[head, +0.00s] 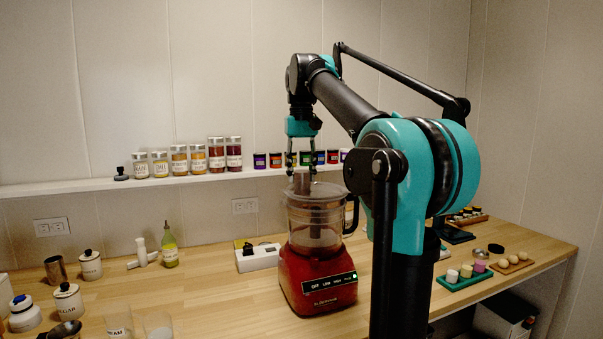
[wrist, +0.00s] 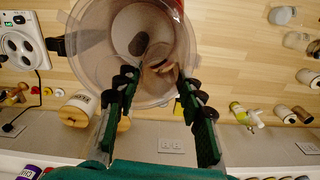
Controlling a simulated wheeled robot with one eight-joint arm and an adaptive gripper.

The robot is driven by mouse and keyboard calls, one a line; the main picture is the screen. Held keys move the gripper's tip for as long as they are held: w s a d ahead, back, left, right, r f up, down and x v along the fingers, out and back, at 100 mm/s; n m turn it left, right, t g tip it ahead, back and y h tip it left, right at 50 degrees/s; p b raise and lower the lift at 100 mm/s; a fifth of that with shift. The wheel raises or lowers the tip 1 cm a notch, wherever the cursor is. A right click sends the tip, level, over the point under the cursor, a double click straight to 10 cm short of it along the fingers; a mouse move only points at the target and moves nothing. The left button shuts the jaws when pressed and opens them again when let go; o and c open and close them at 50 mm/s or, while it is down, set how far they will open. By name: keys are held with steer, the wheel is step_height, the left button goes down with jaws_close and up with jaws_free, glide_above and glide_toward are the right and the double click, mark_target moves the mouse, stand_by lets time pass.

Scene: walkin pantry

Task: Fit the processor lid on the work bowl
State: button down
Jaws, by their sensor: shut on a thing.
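The clear processor lid (head: 328,190) is at the top of the clear work bowl (head: 300,222), which stands on the red processor base (head: 318,282). My gripper (head: 301,178) points down from above and is shut on the upright part of the lid. In the wrist view the lid (wrist: 102,45) shows as a clear round disc between and beyond my fingers (wrist: 158,78), overlapping the bowl. Whether its rim sits flush on the bowl or slightly above it I cannot tell. The bowl's handle (head: 352,214) is on the right, partly behind my arm.
A white power strip (head: 258,258) lies behind the base. A green oil bottle (head: 169,247) and a sugar canister (head: 68,303) stand at left. A shelf (head: 110,186) with several jars runs along the wall behind. A green tray (head: 464,281) is at right.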

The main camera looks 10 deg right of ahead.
steer(key=shift+f, duration=1)
stand_by(0.4)
steer(key=c, duration=0.9)
jaws_free()
steer(key=shift+o, duration=0.2)
step_height(320, 180, up, 12)
